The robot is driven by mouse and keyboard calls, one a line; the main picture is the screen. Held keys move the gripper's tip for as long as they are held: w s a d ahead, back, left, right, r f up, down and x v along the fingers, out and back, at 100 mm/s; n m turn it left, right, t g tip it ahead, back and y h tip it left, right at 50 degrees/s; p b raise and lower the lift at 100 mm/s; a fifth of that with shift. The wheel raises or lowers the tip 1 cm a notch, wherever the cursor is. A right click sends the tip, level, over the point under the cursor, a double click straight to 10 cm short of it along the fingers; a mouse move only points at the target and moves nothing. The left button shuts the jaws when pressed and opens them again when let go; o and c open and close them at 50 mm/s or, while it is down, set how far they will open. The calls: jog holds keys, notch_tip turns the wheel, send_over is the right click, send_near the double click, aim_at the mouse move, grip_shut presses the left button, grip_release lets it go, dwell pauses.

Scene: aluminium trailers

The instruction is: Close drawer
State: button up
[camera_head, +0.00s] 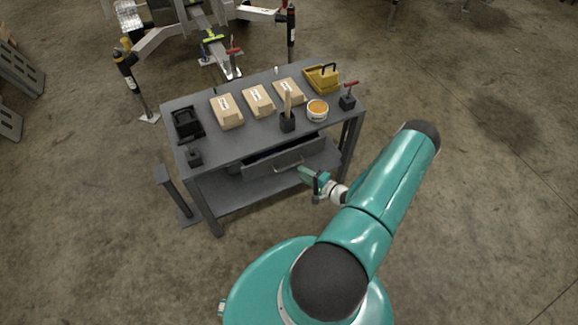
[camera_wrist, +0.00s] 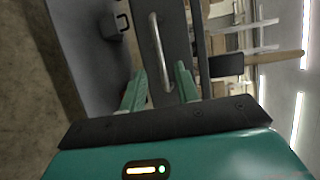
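The grey drawer (camera_head: 285,165) is partly pulled out under the top of a dark grey workbench (camera_head: 240,141). A light metal bar handle (camera_head: 289,167) is on its front. My gripper (camera_head: 309,176) is in front of the drawer, at the right end of the handle in the head view. In the wrist view the two teal fingers of my gripper (camera_wrist: 160,88) are apart. The handle (camera_wrist: 160,52) runs lengthwise ahead of and between them, against the drawer front (camera_wrist: 178,30). I cannot tell whether a finger touches it.
On the bench top are several cardboard boxes (camera_head: 258,100), a yellow toolbox (camera_head: 321,78), a round tub (camera_head: 317,110), a black holder with a wooden handle (camera_head: 287,122) and a black tray (camera_head: 187,122). A grey post (camera_head: 174,192) stands at the left. The floor at right is clear.

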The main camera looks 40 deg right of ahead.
aim_at(291, 166)
jog(key=x, duration=0.7)
jog(key=shift+w, duration=0.3)
grip_shut()
